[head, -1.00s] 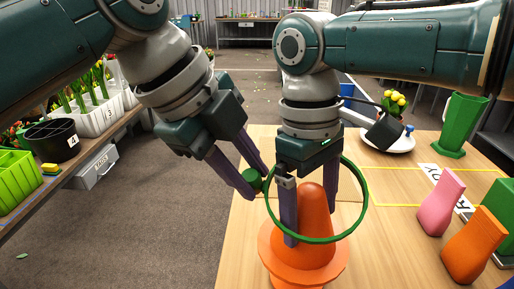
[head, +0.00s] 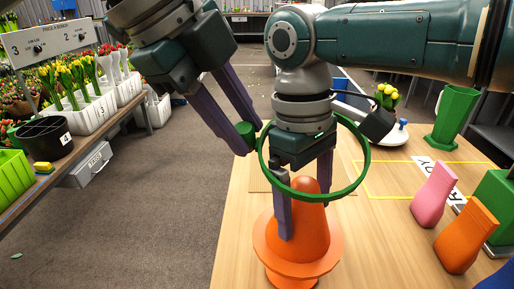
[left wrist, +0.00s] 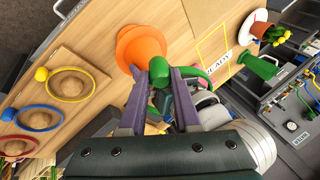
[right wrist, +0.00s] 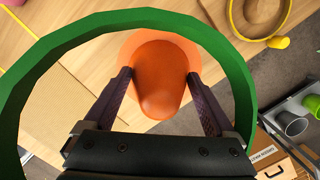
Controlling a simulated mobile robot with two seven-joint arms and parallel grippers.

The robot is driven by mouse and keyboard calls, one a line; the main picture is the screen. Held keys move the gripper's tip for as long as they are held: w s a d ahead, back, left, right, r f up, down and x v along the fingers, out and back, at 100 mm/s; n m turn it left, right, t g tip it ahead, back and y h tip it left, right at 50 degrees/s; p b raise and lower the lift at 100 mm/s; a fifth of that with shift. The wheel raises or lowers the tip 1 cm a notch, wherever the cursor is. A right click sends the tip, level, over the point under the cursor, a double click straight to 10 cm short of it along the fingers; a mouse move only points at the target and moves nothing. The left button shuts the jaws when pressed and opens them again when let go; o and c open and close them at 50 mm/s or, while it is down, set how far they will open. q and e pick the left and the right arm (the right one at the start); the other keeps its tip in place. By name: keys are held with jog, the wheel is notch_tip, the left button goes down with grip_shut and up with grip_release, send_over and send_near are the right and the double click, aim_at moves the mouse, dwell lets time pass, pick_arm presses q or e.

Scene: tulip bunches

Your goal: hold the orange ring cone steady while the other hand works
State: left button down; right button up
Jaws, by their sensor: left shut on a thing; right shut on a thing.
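The orange ring cone (head: 302,238) stands upright on the wooden table, a wide flange around its lower part. My right gripper (head: 303,212) is shut on its upper part from above, one finger on each side; the grip shows clearly in the right wrist view (right wrist: 163,100). My left gripper (head: 247,134) is shut on the green knob (head: 245,131) of a green ring (head: 340,190). The ring hangs in the air around my right gripper, its near side crossing in front of the cone's tip. In the left wrist view the knob (left wrist: 161,76) sits between the fingers.
Blue (left wrist: 68,69), yellow (left wrist: 21,119) and red (left wrist: 4,150) rings lie at the left in the left wrist view. Pink (head: 434,196) and orange (head: 466,240) vases and a green pitcher (head: 455,115) stand on the table's right. Floor is open left of the table.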

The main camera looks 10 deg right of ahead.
jog(key=shift+s+f, duration=0.1)
jog(key=shift+f, duration=0.05)
jog(key=o, duration=1.1)
jog(key=r, duration=0.3)
jog(key=w+r, duration=0.1)
jog(key=r, duration=0.3)
jog(key=a+r, duration=0.1)
jog(key=r, duration=0.3)
jog(key=shift+w+a+r, duration=0.1)
jog(key=shift+w, duration=0.3)
jog(key=shift+r, duration=0.5)
jog(key=shift+d+f, duration=0.15)
jog(key=shift+d, duration=0.1)
jog(key=f, duration=0.3)
jog(key=s+f, duration=0.1)
jog(key=f, duration=0.5)
jog(key=shift+s+d, duration=0.15)
jog(key=shift+d, duration=0.1)
jog(key=shift+r, duration=0.1)
